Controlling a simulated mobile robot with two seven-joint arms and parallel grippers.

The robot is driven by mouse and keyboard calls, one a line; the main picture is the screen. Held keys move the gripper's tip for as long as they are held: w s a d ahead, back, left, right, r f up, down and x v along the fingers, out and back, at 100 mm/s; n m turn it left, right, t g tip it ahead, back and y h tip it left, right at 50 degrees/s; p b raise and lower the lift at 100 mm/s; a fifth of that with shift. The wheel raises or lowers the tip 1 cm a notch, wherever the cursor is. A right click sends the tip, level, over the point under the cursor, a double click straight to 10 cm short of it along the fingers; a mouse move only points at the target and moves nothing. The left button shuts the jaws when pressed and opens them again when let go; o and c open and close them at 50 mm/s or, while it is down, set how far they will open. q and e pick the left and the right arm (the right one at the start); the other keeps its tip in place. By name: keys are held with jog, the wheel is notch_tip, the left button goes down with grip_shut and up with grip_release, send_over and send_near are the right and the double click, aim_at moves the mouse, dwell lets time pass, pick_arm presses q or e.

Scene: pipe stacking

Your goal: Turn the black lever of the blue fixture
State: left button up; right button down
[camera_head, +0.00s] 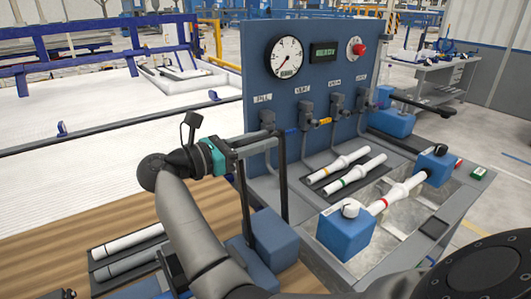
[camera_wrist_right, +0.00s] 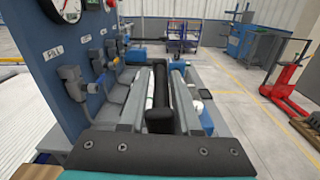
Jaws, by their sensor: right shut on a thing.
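My right gripper (camera_head: 262,144), with a teal body, reaches the near left end of the blue panel. The right wrist view shows its two long grey fingers (camera_wrist_right: 160,105) on either side of a black bar, the black lever (camera_wrist_right: 159,90), and it is shut on that bar. In the head view a dark upright post (camera_head: 283,180) stands below the fingers. It rises by a blue block (camera_head: 268,240), the blue fixture's base. The fingers and arm partly hide where lever and post join. My left gripper is not in view.
The blue panel (camera_head: 300,110) carries a gauge (camera_head: 286,57), a display and several valves. White pipes (camera_head: 345,172) lie on a rack in front. Blue clamps (camera_head: 345,232) hold another pipe. Another blue fixture (camera_head: 392,120) has a black lever pointing right. More pipes (camera_head: 125,245) lie on the wooden bench.

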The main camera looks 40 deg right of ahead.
jog(key=shift+w+b, duration=0.4)
jog(key=shift+w, duration=0.2)
jog(key=c, duration=0.8)
grip_release()
jog(key=shift+d, duration=0.1)
jog(key=shift+c, duration=0.2)
jog(key=shift+f, duration=0.15)
